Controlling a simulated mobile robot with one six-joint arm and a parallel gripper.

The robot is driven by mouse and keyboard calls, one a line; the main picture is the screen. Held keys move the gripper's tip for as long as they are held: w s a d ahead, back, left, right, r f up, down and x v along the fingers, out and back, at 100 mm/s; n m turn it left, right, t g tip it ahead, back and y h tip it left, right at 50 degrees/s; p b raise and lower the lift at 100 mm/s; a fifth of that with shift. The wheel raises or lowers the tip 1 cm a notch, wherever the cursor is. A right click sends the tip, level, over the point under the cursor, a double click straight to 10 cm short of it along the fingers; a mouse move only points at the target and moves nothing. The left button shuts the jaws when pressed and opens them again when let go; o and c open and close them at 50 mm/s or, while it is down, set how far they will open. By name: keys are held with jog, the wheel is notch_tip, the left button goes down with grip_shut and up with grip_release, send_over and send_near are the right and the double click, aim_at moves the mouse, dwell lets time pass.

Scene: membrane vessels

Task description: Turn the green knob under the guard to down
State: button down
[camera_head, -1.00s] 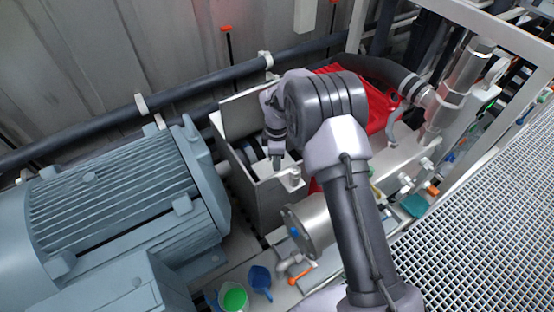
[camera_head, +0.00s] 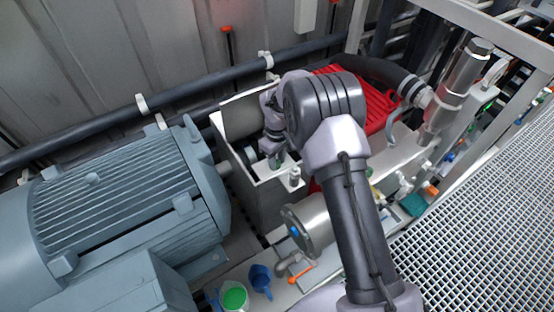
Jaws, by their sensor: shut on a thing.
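The guard (camera_head: 262,112) is an open grey box with a pale rim, between the blue-grey motor and my arm. My gripper (camera_head: 276,163) points down inside the guard's near end. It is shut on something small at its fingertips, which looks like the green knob. The fingers and wrist cover most of it, so I cannot make out the knob's shape or which way it points. A short metal post (camera_head: 294,177) stands at the guard's near right corner, just right of the fingers.
A large blue-grey motor (camera_head: 120,205) fills the left. A red ribbed thing (camera_head: 382,104) and a steel pipe fitting (camera_head: 457,80) are behind and right of my arm. A steel cylinder (camera_head: 312,222) lies in front. Green (camera_head: 234,298) and blue cups sit at the bottom. Metal grating is at right.

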jog(key=m, duration=0.4)
jog(key=shift+m, duration=0.3)
jog(key=m, duration=0.3)
jog(key=shift+m+b, duration=0.3)
jog(key=shift+m, duration=0.1)
jog(key=m, duration=0.4)
jog(key=shift+a+b, duration=0.1)
jog(key=shift+b, duration=0.2)
jog(key=shift+m, duration=1.6)
jog(key=shift+m+b, duration=0.3)
jog(key=c, duration=1.1)
grip_release()
